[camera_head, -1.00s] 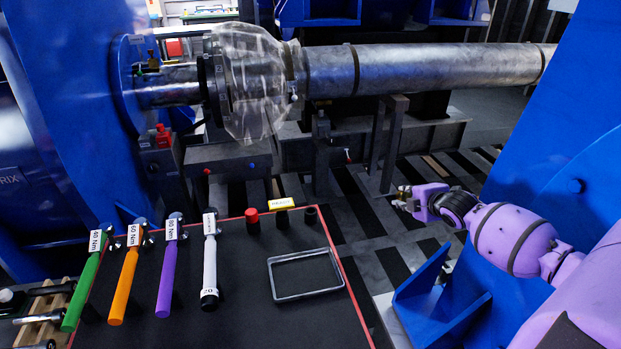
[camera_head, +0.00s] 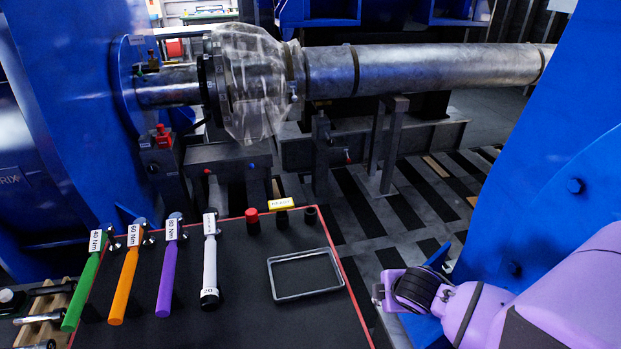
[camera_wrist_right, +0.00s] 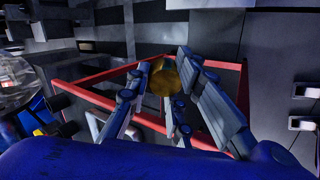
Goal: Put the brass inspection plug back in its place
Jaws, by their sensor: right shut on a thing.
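My right gripper (camera_head: 378,292) is at the right of the tool board in the head view, mostly turned away and partly hidden by my wrist. In the right wrist view its fingers (camera_wrist_right: 172,95) are shut on the round brass plug (camera_wrist_right: 178,75). The plug cannot be made out in the head view. My left gripper is not in view.
The black tool board (camera_head: 240,305) has a red rim. Green, orange, purple and white torque wrenches (camera_head: 209,265) lie on its left. An empty grey rectangular frame (camera_head: 305,274) lies on its right. A shaft (camera_head: 420,70) with a clear cover (camera_head: 250,85) runs behind. Blue housing (camera_head: 560,160) stands at the right.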

